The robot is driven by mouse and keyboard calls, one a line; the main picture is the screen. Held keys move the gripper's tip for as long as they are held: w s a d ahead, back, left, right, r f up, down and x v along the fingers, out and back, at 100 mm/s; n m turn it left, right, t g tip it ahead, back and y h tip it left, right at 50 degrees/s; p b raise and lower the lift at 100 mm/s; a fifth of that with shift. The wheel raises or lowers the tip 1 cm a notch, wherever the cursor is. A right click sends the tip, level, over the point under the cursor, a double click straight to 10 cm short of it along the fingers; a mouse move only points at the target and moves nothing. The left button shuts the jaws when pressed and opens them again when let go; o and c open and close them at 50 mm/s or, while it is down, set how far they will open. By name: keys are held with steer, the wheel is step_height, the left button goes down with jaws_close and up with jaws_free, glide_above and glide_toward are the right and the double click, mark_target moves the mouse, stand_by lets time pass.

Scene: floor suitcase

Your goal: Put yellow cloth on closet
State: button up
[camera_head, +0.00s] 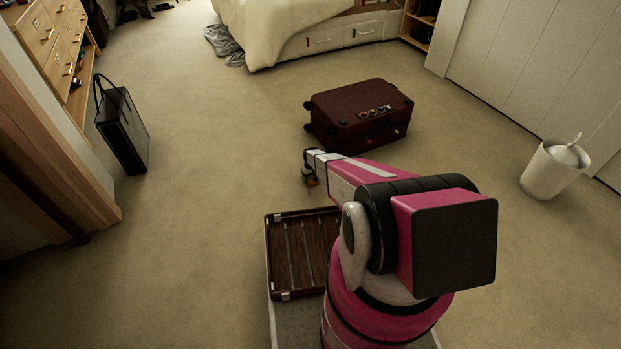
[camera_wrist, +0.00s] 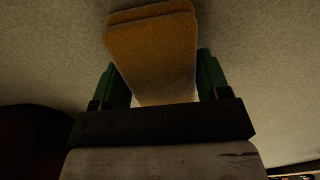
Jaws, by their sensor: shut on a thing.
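The yellow cloth (camera_wrist: 152,55) is a folded, flat yellow-orange piece in the wrist view, held between the two green fingers of my gripper (camera_wrist: 158,80). The fingers are shut on it. In the head view my gripper (camera_head: 312,182) is at the end of my arm, above the carpet, left of and nearer than the dark red suitcase. I cannot tell for sure which furniture is the closet; a white panelled closet front (camera_head: 545,60) stands at the upper right.
A closed dark red suitcase (camera_head: 350,105) lies on the carpet. An open brown case (camera_head: 300,250) is beside my arm. A black bag (camera_head: 125,130) stands left, a white bin (camera_head: 550,172) right. A wooden drawer unit (camera_head: 45,35) is upper left, a bed (camera_head: 290,20) at the back. Carpet between is clear.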

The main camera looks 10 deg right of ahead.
steer(key=o, duration=0.9)
steer(key=shift+f, duration=0.1)
steer(key=shift+r, duration=0.65)
step_height(320, 180, up, 11)
steer(key=s+r+m, duration=0.1)
steer(key=s+r, duration=1.7)
steer(key=r, duration=0.3)
steer(key=s+r+m, duration=0.2)
steer(key=s+r, duration=1.7)
steer(key=r, duration=0.2)
steer(key=shift+s+m, duration=0.15)
steer(key=shift+m, duration=0.15)
